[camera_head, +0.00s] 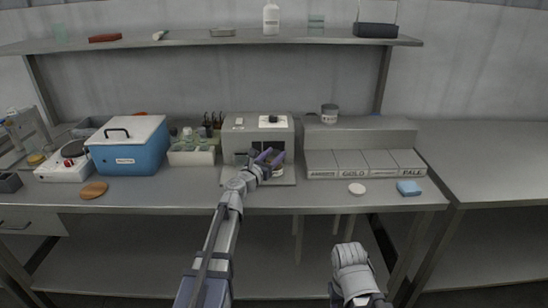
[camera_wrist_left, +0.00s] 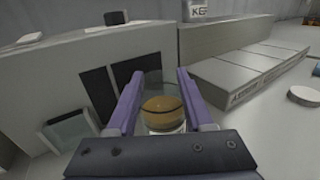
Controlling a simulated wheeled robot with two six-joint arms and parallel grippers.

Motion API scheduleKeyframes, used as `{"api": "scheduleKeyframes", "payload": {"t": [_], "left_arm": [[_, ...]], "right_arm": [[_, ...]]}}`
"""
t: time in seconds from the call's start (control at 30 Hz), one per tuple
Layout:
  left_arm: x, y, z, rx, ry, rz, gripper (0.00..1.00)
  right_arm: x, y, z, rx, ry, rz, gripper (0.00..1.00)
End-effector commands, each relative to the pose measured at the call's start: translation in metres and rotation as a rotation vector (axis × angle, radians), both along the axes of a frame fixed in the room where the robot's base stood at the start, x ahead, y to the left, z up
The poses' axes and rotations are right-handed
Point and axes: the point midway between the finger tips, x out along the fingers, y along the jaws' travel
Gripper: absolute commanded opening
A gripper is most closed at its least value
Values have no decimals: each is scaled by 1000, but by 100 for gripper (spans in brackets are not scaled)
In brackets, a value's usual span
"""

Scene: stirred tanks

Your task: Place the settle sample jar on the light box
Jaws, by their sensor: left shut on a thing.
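My left gripper (camera_head: 268,158) reaches over the bench to the front of a grey box-shaped unit (camera_head: 232,124), which looks like the light box. In the left wrist view, its purple fingers (camera_wrist_left: 158,100) are shut on the settle sample jar (camera_wrist_left: 162,107), a clear glass with an amber layer low inside. The jar looks upright between the fingers, in front of the unit's dark panels (camera_wrist_left: 100,93). A pale base plate (camera_head: 286,182) sticks out under the unit. I cannot tell whether the jar touches it. The right gripper's fingers do not show.
Right of the unit are labelled pale boxes (camera_head: 351,163), a white disc (camera_head: 357,189) and a blue sponge (camera_head: 409,188). Left are a bottle rack (camera_head: 192,156) and a blue cooler (camera_head: 128,148). The front bench strip is mostly clear.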

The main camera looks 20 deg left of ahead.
Motion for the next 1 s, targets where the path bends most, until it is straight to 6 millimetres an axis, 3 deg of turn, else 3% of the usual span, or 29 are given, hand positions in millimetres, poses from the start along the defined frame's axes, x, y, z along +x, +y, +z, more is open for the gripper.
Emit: {"api": "scheduleKeyframes", "payload": {"t": [0.07, 0.1, 0.37, 0.7, 1.0], "left_arm": [[0, 0, -4, 0, 0, 0, 0], [0, 0, -4, 0, 0, 0, 53], [0, 0, -3, 0, 0, 0, 82], [-1, 0, 3, 0, 0, 0, 82], [-61, 14, 0, 0, 0, 3, 82]], "right_arm": [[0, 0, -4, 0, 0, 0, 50], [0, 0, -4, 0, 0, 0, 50], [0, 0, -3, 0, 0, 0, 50], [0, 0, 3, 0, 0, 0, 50], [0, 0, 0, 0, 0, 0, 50]]}}
